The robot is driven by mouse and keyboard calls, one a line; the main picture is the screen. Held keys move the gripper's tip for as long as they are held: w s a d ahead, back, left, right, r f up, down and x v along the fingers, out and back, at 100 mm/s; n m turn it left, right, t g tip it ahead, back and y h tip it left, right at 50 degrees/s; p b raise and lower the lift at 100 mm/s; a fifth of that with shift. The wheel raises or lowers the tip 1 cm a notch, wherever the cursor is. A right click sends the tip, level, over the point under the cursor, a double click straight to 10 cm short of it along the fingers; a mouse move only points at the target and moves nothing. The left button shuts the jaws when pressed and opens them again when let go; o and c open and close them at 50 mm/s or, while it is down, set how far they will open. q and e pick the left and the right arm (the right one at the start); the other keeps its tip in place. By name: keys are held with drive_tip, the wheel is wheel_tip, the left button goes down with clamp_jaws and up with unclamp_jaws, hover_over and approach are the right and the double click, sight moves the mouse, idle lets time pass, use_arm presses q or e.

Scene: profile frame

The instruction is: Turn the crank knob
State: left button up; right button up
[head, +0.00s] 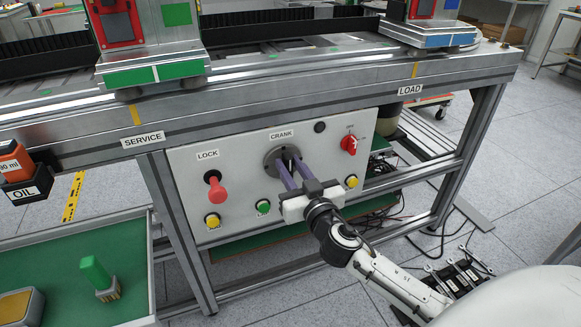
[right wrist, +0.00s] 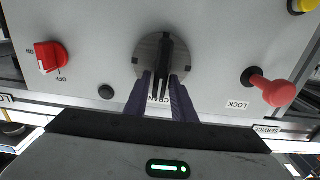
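The crank knob (head: 289,157) is a round grey disc with a black bar handle on the white panel under the bench, below the CRANK label. In the right wrist view its disc (right wrist: 146,51) is at the top centre, with the bar running up and down. The fingers hide part of the bar and the label in the wrist view. My left gripper is not in view.
The same panel (head: 235,165) holds a red LOCK knob (head: 216,188) to the left, a red rotary switch (head: 349,144) to the right, and yellow and green buttons below. A green-lined tray (head: 148,255) stands at the lower left. The bench edge overhangs the panel.

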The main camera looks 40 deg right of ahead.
clamp_jaws()
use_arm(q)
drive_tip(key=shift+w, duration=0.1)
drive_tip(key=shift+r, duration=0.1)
use_arm(e)
drive_tip(key=shift+n, duration=0.3)
drive_tip(key=n, duration=0.3)
drive_tip(key=shift+a+f+n+p, duration=0.1)
drive_tip(key=shift+a+n+p, duration=0.2)
drive_tip(key=shift+a, duration=0.05)
use_arm(q)
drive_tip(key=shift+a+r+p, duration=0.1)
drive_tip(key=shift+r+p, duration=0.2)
drive_tip(key=shift+p, duration=0.4)
use_arm(e)
drive_tip(key=shift+w+a+f+n, duration=0.1)
drive_tip(key=shift+a+f+n, duration=0.2)
drive_tip(key=shift+n, duration=2.35)
drive_tip(key=shift+w+a+f+n, duration=0.1)
drive_tip(key=shift+f+n, duration=0.35)
drive_tip(key=shift+n, duration=2.15)
drive_tip(key=shift+a+f+n, duration=0.2)
drive_tip(key=shift+f+n, duration=0.15)
drive_tip(key=shift+n, duration=2.3)
